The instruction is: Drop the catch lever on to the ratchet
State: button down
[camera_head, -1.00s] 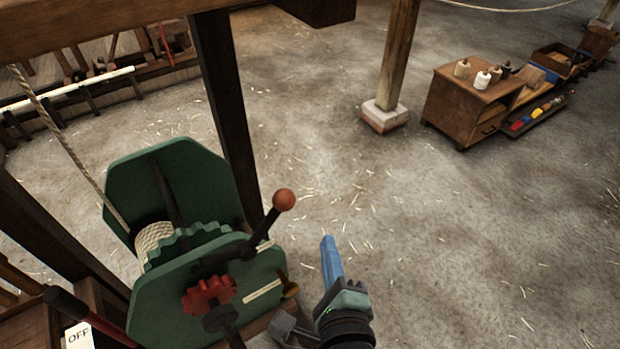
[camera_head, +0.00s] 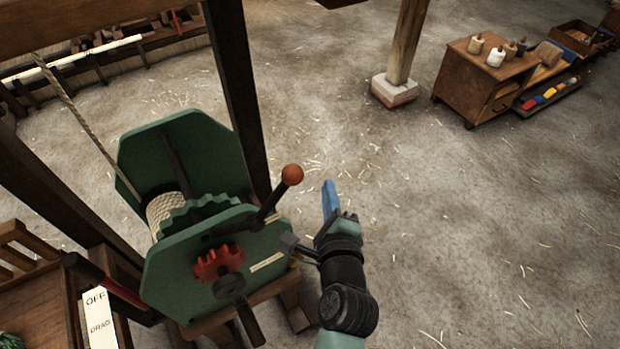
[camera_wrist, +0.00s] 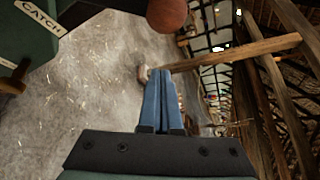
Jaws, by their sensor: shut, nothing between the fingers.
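The catch lever (camera_head: 265,209) is a dark bar with an orange-brown ball knob (camera_head: 292,175), raised up to the right from the front plate of the green winch (camera_head: 163,280). The red toothed ratchet (camera_head: 219,262) sits below the lever's inner end on that plate. My gripper (camera_head: 328,185) is shut and empty, its blue fingers pointing up, just right of the knob and apart from it. In the wrist view the blue fingers (camera_wrist: 161,75) are together, and the knob (camera_wrist: 167,14) shows beyond them at the top. A CATCH label (camera_wrist: 40,17) is at upper left.
A dark post (camera_head: 236,95) stands behind the winch. A dark crank handle (camera_head: 240,312) projects below the ratchet. An OFF/DRAG sign (camera_head: 98,318) is at lower left. A wooden cabinet (camera_head: 478,90) stands far right; the floor between is clear.

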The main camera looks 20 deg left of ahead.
aim_at(273, 199)
jog(key=shift+s+a+r+p, duration=0.1)
jog(key=shift+a+r+p, duration=0.15)
jog(key=shift+a+p, duration=0.35)
jog(key=shift+a+r+p, duration=0.2)
jog(key=shift+a+p, duration=0.3)
jog(key=shift+a, duration=0.1)
jog(key=shift+s+a+r+p, duration=0.1)
jog(key=shift+a+r+p, duration=0.15)
jog(key=shift+a+p, duration=0.35)
jog(key=shift+w+b, duration=0.15)
jog(key=shift+b, duration=0.15)
